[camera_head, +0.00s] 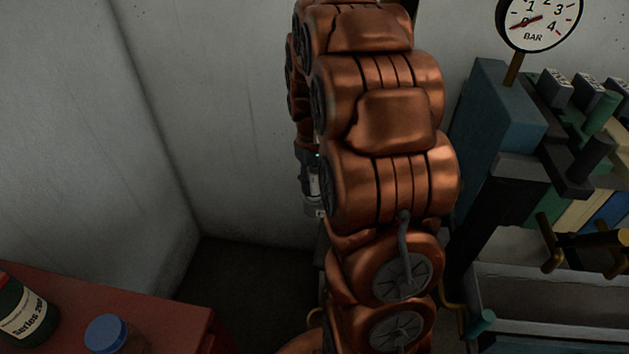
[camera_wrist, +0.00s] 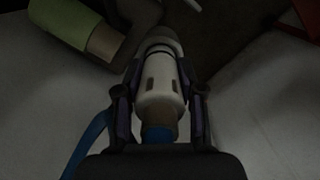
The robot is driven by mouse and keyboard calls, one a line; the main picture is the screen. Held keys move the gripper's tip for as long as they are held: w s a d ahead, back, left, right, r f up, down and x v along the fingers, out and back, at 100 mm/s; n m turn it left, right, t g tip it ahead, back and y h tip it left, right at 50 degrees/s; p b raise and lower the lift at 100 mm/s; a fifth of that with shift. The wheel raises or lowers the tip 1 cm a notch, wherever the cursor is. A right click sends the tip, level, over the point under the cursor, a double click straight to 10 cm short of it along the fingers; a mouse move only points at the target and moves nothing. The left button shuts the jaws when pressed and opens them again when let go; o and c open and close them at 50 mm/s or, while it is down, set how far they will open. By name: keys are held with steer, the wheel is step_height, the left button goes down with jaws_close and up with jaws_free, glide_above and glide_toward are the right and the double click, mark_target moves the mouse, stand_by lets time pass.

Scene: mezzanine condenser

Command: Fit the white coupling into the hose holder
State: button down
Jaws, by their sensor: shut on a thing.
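The white coupling (camera_wrist: 158,82) is a pale cylinder with slots in its side, seen in the wrist view. My gripper (camera_wrist: 157,88) is shut on it, with one dark finger on each side. A brown and blue end (camera_wrist: 159,132) shows at the coupling's near end, close to my palm. The coupling's far end narrows to a grey tip against a dark background. In the head view my copper-coloured arm hides most of the gripper, and the coupling cannot be made out. I cannot identify the hose holder in either view.
A red surface (camera_head: 150,310) at lower left carries a dark green labelled bottle (camera_head: 22,312) and a blue-capped jar (camera_head: 106,334). At right stand a pressure gauge (camera_head: 540,20), a blue block (camera_head: 497,110) and a grey trough (camera_head: 540,290). A green-and-tan cylinder (camera_wrist: 75,28) lies upper left in the wrist view.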

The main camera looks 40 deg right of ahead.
steer(key=shift+f, duration=0.4)
steer(key=c, duration=0.6)
jaws_free()
steer(key=r, duration=0.7)
steer(key=w+r, duration=0.1)
steer(key=r, duration=0.2)
steer(key=shift+d+r, duration=0.1)
steer(key=shift+r, duration=0.9)
steer(key=shift+s+a+r, duration=0.1)
steer(key=shift+s+a, duration=0.05)
steer(key=shift+a, duration=0.05)
steer(key=s+a+r+n+p, duration=0.1)
steer(key=s+a+r+p, duration=0.2)
steer(key=s+a, duration=0.7)
steer(key=shift+n+g, duration=0.4)
steer(key=s+a+p, duration=0.1)
steer(key=s+a, duration=0.2)
steer(key=s, duration=0.1)
steer(key=s+a+p, duration=0.1)
steer(key=s+a, duration=0.3)
steer(key=s, duration=0.1)
steer(key=s+a+p, duration=0.2)
steer(key=s+a, duration=0.1)
steer(key=s, duration=0.2)
steer(key=shift+a, duration=0.15)
